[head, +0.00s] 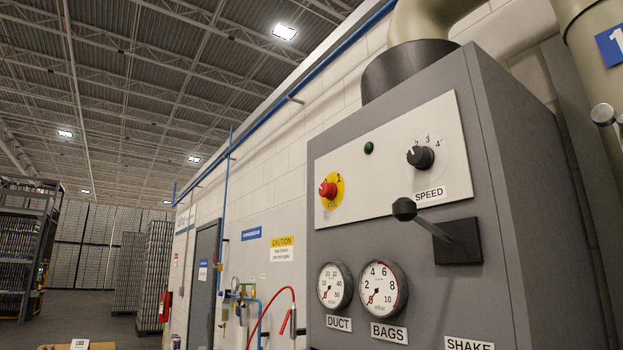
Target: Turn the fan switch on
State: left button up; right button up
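A grey cabinet (400,270) with a white control panel (390,185) fills the right half of the head view. A red rotary switch (328,190) on a yellow disc (337,182) sits at the panel's left. A "1" shows at the disc's upper right. The lettering low on the disc is too small to read. No label naming it the fan switch is readable. A small dark green lamp (369,148) looks unlit. A black SPEED knob (420,157) with a numbered scale is at the right. Neither of my grippers is in view.
A black-knobbed lever (440,232) sticks out below the panel. DUCT (335,286) and BAGS (383,289) gauges sit lower on the cabinet. A red hose (268,312) hangs at the wall to the left. Open floor lies at the far left, near racks (28,240).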

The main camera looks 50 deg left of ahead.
aim_at(328, 189)
jog(key=u, duration=1.15)
